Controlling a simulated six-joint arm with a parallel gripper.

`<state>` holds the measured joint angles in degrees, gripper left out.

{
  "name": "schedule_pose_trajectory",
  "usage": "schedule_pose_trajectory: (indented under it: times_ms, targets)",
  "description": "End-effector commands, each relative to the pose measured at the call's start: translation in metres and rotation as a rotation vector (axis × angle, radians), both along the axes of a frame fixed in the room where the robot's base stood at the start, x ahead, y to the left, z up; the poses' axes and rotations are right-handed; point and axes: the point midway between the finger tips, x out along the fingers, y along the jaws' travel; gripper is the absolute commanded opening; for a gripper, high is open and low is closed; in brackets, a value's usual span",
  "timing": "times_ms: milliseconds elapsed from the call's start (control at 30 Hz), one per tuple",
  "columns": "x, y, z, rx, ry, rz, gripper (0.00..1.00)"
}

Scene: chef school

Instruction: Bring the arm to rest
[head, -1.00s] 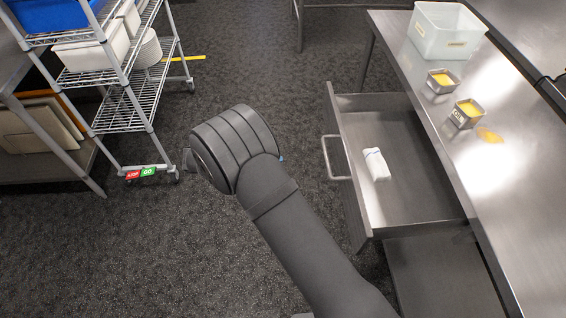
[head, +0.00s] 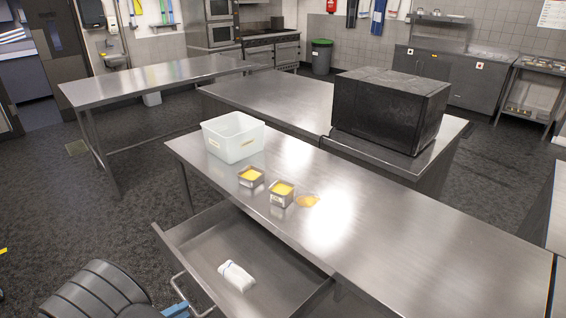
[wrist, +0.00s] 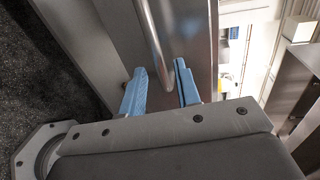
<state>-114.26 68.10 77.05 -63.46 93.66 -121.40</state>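My gripper (wrist: 160,66) is open, with its two blue fingers apart, in the wrist view. The metal bar handle (wrist: 154,40) of the drawer runs down towards the gap between the fingers; I cannot tell whether they touch it. In the head view, a blue part of my gripper (head: 177,311) shows at the bottom edge, close to the drawer handle (head: 183,290). My dark arm (head: 95,292) fills the bottom left corner, mostly out of frame. The drawer (head: 190,262) is pulled open and holds a white wrapped bundle (head: 236,275).
A black box (head: 388,108) stands on the counter behind. Dark floor lies open at left.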

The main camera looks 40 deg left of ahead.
Motion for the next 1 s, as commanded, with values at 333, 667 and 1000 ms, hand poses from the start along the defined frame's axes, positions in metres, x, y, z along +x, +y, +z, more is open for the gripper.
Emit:
schedule_pose_trajectory:
  times_ms: [333,667,1000]
  targets:
    - [0.035,0.000,-0.007,0.001,0.001,0.000,0.30]
    - [0.037,0.000,-0.008,0.001,0.001,0.001,0.30]
    - [0.005,0.001,-0.001,0.002,0.001,0.004,0.30]
